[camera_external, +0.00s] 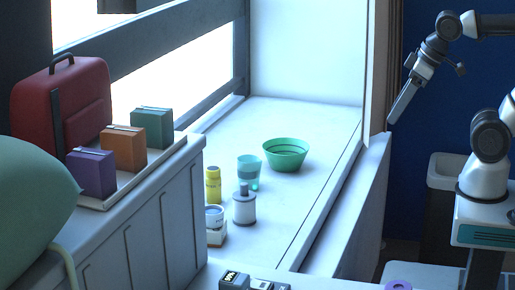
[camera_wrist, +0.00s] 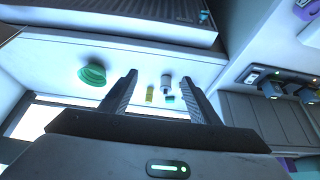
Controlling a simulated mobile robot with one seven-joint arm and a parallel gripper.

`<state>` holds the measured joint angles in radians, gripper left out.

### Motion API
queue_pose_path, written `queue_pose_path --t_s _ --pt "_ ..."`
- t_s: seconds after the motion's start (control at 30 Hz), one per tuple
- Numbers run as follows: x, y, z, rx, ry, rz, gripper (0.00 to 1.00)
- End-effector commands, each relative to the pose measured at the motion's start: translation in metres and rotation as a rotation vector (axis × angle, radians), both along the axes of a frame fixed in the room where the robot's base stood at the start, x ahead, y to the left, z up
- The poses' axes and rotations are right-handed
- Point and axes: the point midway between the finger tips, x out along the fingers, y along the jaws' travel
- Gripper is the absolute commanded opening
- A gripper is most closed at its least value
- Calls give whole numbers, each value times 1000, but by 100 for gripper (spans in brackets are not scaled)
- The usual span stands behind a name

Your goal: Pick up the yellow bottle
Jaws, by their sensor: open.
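The yellow bottle (camera_external: 213,186) stands upright on the white window ledge (camera_external: 321,132) in the external view, left of a teal cup (camera_external: 249,172). A small white and orange container (camera_external: 214,216) stands close in front of it and hides its lower part. It also shows as a small yellow shape in the wrist view (camera_wrist: 150,94), between my fingers but well beyond them. My gripper (camera_external: 392,120) is open and empty, pointing down at the upper right, far from the bottle. Its two fingers show apart in the wrist view (camera_wrist: 159,77).
A white jar with a grey top (camera_external: 244,207) stands right of the bottle. A green bowl (camera_external: 285,155) sits farther back. The ledge's raised right edge and a wall post (camera_external: 377,70) lie between my gripper and the bottle. Boxes and a red case (camera_external: 60,104) stand left.

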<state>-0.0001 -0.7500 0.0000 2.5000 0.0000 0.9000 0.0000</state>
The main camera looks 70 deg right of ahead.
Motion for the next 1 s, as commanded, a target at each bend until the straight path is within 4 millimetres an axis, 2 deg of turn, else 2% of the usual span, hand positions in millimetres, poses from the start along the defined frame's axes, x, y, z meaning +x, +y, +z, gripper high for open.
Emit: queue_pose_path --t_s 0.27,0.37,0.43,0.57,0.73,0.87,1.0 --pt "1 0 0 0 0 -1 56" --pt "12 -2 4 -10 5 -12 56" --pt "31 -6 8 -26 8 -28 56" --pt "90 -13 15 -63 13 -69 56" --pt "183 -16 5 -93 4 -113 56" --pt "254 -15 -20 -94 -5 -136 56" --pt "325 -10 -65 -71 -14 -157 56"
